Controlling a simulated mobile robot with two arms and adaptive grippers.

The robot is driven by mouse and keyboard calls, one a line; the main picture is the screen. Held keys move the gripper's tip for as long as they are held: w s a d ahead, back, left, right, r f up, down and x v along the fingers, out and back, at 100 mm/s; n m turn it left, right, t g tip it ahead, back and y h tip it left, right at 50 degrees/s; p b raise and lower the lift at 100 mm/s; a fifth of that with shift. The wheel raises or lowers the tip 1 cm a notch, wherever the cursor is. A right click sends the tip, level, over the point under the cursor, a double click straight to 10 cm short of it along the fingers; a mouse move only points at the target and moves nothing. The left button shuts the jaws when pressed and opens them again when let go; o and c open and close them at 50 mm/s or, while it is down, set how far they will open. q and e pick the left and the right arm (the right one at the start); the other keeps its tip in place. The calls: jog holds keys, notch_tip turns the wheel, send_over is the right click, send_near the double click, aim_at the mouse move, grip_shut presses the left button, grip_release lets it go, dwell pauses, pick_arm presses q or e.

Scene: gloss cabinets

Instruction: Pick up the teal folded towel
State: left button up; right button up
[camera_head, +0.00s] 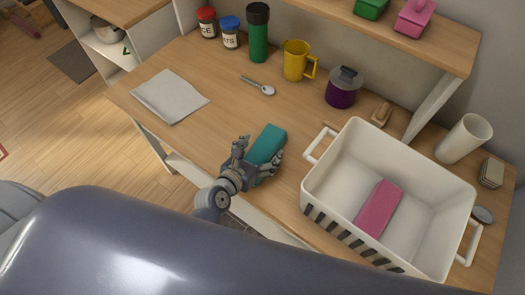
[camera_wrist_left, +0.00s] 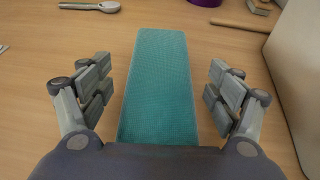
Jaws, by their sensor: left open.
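The teal folded towel (camera_head: 268,144) lies on the wooden table near its front edge, left of the white basket. My left gripper (camera_head: 258,155) is at the near end of the towel, with a finger on each side of it. In the left wrist view the towel (camera_wrist_left: 160,85) runs lengthwise between the two open fingers (camera_wrist_left: 160,90), with a gap on both sides. The towel's near end is hidden by the gripper's palm. My right gripper is not in view.
A white basket (camera_head: 335,155) holding a pink folded cloth (camera_head: 379,208) stands close on the right. A grey cloth (camera_head: 170,96) lies at the left. A spoon (camera_head: 258,86), yellow mug (camera_head: 296,60) and purple jar (camera_head: 342,88) are farther back. The table left of the towel is clear.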

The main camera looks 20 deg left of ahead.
pick_arm(q)
jog(key=shift+w+d+f, duration=0.1)
jog(key=shift+w+f, duration=0.2)
jog(key=shift+w, duration=0.25)
jog(key=shift+s, duration=0.1)
jog(key=c, duration=1.2)
jog(key=shift+r, duration=0.1)
jog(key=shift+c, duration=0.2)
